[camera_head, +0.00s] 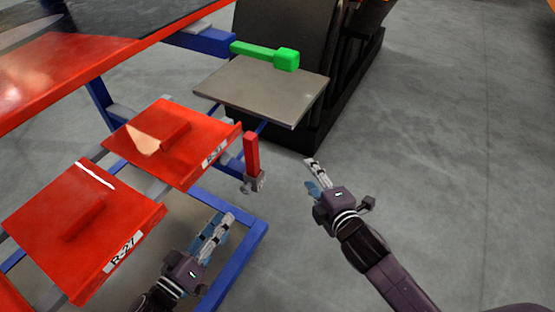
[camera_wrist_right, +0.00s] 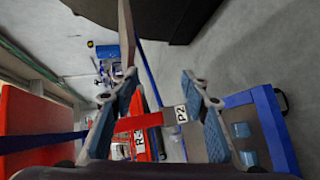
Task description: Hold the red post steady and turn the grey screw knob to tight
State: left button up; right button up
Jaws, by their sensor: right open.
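The red post (camera_head: 251,153) stands upright beside the blue frame, right of the R-31 panel in the head view. The grey screw knob (camera_head: 248,187) is at the grey clamp by its foot; its tightness does not show. My right gripper (camera_head: 312,176) is open and empty, right of the post and apart from it. In the right wrist view, a red bar (camera_wrist_right: 140,123), which looks like the post, shows between the open fingers, with a white P2 label beside it. My left gripper (camera_head: 222,217) is below the knob, over the blue frame; its finger gap is unclear.
Red panels R-31 (camera_head: 190,128) and R-27 (camera_head: 110,205) lie at left on the blue frame (camera_head: 243,258). A grey plate (camera_head: 262,92) with a green handle (camera_head: 265,54) is above the post. The floor (camera_head: 450,130) at right is clear.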

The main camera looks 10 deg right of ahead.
aim_at(256, 152)
jog(key=shift+w+a+r+n+g+y, duration=0.8)
jog(key=shift+a+n+y, duration=1.45)
jog(key=shift+n, duration=2.2)
jog(key=shift+w+a+r+n+g+y, duration=0.4)
jog(key=shift+w+a+r+n+y, duration=0.9)
jog(key=shift+a+n, duration=2.35)
jog(key=shift+w+a+r+n+g+y, duration=0.55)
jog(key=shift+w+a+n+y, duration=1.4)
jog(key=shift+n, duration=3.35)
jog(key=shift+s+d+y, duration=0.35)
jog(key=shift+s+y, duration=0.05)
jog(key=shift+s, duration=0.2)
jog(key=shift+c, duration=0.4)
